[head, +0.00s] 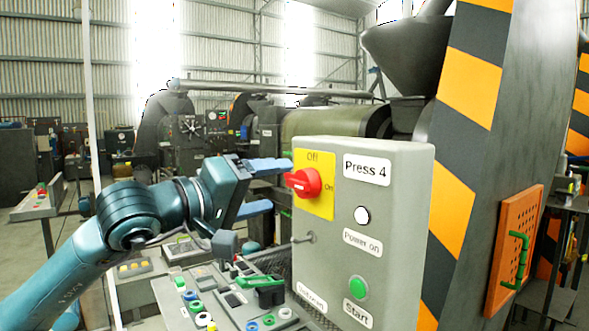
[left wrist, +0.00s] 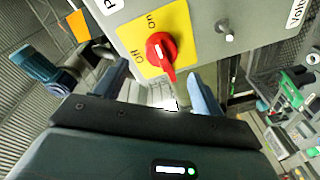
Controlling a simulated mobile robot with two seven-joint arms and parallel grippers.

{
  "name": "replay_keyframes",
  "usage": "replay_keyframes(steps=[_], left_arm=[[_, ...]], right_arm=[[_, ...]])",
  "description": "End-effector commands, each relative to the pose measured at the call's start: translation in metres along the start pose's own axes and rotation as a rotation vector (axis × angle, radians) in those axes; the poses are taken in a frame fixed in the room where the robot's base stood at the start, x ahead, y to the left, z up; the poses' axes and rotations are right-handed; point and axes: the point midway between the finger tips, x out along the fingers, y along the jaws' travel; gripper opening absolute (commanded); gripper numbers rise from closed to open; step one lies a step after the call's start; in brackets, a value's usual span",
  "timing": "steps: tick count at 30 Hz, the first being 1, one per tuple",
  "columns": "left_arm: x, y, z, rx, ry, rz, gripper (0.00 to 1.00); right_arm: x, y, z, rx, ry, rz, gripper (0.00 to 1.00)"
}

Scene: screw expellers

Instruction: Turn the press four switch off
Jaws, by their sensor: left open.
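The Press 4 switch is a red rotary knob (head: 303,182) on a yellow plate (head: 315,205) marked Off at the top and On at the right. It is on the upper left of the grey Press 4 box (head: 390,225). I cannot tell which mark the knob points to. My left gripper (head: 281,185) is open just left of the knob, its blue fingers one above the other. In the left wrist view the knob (left wrist: 160,50) lies ahead of the gap between the open fingers (left wrist: 165,80); contact is unclear. My right gripper is not in view.
Below the knob, a small metal peg (head: 309,238) sticks out of the box. A white lamp (head: 362,215) and a green Start button (head: 358,287) are on its face. A sloping control desk (head: 215,290) with several buttons stands below. A striped pillar (head: 475,130) rises at the right.

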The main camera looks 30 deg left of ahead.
Motion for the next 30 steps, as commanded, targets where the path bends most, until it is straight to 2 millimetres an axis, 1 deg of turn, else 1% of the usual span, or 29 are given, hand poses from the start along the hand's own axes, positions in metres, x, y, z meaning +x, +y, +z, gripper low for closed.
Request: replay_keyframes(steps=[1,5,10,15,19,26,30], left_arm=[[0.007,0.004,-0.002,0.001,-0.002,-0.001,0.69],[0.023,0.004,-0.004,-0.005,0.0,0.001,0.69],[0.042,0.003,-0.003,-0.006,0.0,0.002,0.69],[0.055,0.001,-0.001,-0.003,-0.001,0.001,0.69],[0.059,0.001,0.0,-0.001,-0.001,0.001,0.69],[0.059,0.0,0.001,-0.001,-0.002,0.001,0.69],[0.059,0.0,0.001,-0.001,-0.002,0.0,0.59]], right_arm=[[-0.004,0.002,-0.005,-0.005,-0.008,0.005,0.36],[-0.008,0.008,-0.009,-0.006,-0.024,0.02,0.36],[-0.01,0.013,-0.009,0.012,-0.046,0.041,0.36],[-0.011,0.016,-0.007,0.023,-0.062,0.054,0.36],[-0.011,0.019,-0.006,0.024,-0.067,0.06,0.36],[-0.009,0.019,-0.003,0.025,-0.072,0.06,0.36],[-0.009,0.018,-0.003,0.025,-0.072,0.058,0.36]])
